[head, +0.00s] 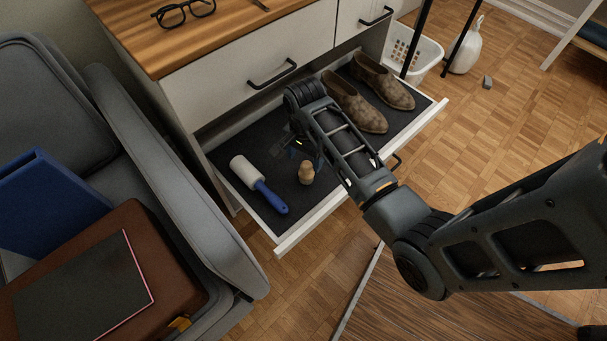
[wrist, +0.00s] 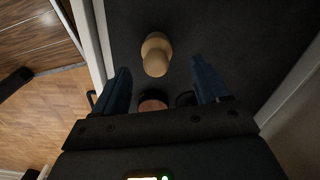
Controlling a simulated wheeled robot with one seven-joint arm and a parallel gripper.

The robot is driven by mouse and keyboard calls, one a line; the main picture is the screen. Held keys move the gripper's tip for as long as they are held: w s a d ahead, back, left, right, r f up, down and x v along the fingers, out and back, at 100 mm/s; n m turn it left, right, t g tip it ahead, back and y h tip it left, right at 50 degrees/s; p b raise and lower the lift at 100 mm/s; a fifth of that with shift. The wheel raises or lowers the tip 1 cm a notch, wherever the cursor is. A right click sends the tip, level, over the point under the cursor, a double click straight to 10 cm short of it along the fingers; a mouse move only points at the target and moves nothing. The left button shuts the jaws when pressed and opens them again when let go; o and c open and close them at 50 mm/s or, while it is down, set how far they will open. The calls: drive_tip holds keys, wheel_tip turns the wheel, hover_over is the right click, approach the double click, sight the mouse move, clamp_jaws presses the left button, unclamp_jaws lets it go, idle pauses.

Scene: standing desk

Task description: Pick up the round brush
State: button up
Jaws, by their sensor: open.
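A small light-wood piece with a rounded knob, which looks like the round brush (head: 306,173), stands in the open, dark-lined drawer (head: 234,201). No bristles can be made out on it. In the wrist view the brush (wrist: 156,56) lies just beyond and roughly centred between the fingertips, not gripped. My gripper (wrist: 160,68) is open, its two blue fingers apart with no contact visible. In the head view my gripper (head: 304,155) hangs over the drawer just behind the brush, partly hidden by my wrist.
A lint roller (head: 269,195) with blue handle lies left of the brush. Brown patterned shoes (head: 354,104) fill the drawer's right part. A brown round thing (wrist: 152,104) and a dark one show partly between the fingers. The drawer's white front wall (head: 311,227) is close. A grey armchair (head: 180,165) stands left.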

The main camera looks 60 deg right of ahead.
sight(306, 165)
drive_tip(key=f, duration=0.2)
drive_tip(key=f+b, duration=0.1)
drive_tip(key=f, duration=0.1)
drive_tip(key=f+b, duration=0.1)
drive_tip(key=f, duration=0.1)
drive_tip(key=shift+s, duration=0.25)
drive_tip(key=c, duration=1.2)
drive_tip(key=shift+o, duration=0.2)
drive_tip(key=shift+r, duration=0.15)
